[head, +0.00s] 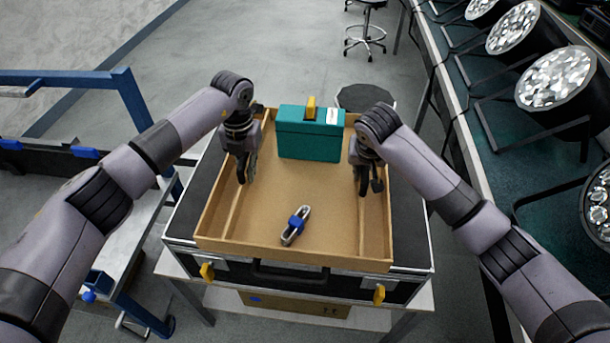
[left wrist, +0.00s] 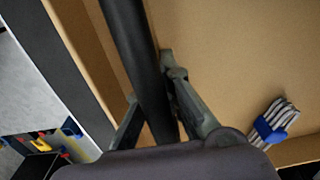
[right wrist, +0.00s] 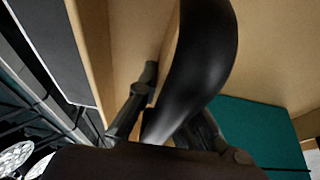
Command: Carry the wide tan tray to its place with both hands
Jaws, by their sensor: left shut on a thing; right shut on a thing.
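The wide tan tray (head: 290,250) is a shallow open box over the black case in the head view. It looks level; I cannot tell whether it touches the case. My left gripper (head: 243,178) is at the tray's left side, shut on it. My right gripper (head: 364,186) is at the right side, also shut on it. In the left wrist view a dark bar (left wrist: 135,50) lies between the fingers; in the right wrist view a curved dark bar (right wrist: 205,60) does. The tray holds a teal box (head: 309,140) at its far end and a blue-banded grey bundle (head: 296,226) near the front.
The black case (head: 190,225) has yellow latches and stands on a light table (head: 380,320). A blue-framed cart (head: 130,100) stands at the left. Several par cans (head: 556,80) line the bench at the right. A stool (head: 366,30) stands far back on open grey floor.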

